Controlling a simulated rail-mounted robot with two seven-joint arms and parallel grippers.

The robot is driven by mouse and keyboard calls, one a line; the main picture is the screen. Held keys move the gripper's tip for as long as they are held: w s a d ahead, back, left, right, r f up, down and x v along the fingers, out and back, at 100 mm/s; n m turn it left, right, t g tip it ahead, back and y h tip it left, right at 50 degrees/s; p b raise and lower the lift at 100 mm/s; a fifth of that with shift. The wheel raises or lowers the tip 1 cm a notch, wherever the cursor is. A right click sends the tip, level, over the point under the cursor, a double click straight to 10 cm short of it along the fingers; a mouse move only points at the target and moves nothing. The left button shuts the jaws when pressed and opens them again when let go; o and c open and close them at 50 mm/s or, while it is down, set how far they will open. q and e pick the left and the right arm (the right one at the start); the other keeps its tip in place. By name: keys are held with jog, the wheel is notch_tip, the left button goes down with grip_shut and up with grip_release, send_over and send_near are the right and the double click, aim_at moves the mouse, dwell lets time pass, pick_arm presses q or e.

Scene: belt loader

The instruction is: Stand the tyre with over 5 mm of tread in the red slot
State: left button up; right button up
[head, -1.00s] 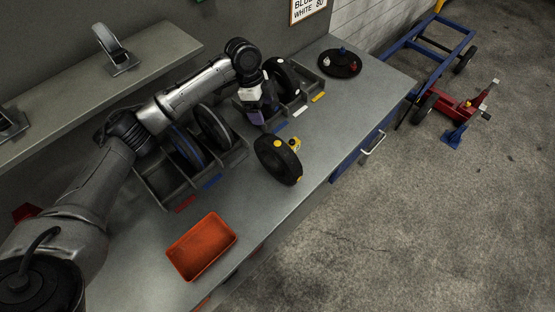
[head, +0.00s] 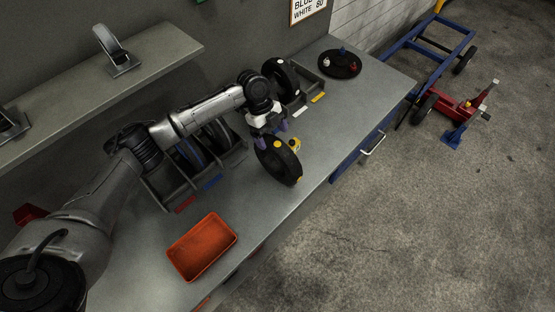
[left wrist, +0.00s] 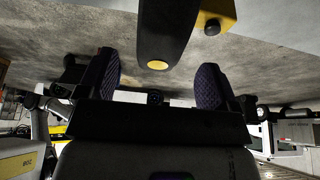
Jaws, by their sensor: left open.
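A black tyre (head: 284,172) with yellow marks stands on the bench near its front edge; a small yellow block (head: 295,145) is beside it. My left gripper (head: 271,134) is open and empty, just behind and above the tyre's top. In the left wrist view the dark tyre (left wrist: 165,30) with a yellow dot lies ahead, beyond and between the open purple fingers (left wrist: 157,88). The near rack (head: 160,194) has a red label (head: 186,204) and a blue label (head: 212,182) in front. My arm partly hides the tyres standing in this rack. My right gripper is not in view.
An orange tray (head: 202,246) lies at the near end of the bench. A second rack (head: 300,100) holds a dark tyre (head: 281,76) and has a yellow label (head: 318,97). A round dark stand (head: 340,66) is farther back. Bare bench lies between tray and tyre.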

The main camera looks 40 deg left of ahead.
aim_at(276, 143)
pick_arm(q)
jog(key=shift+p+x, duration=0.35)
jog(key=shift+x, duration=2.55)
jog(key=shift+d, duration=0.15)
jog(key=shift+r, duration=0.1)
grip_shut()
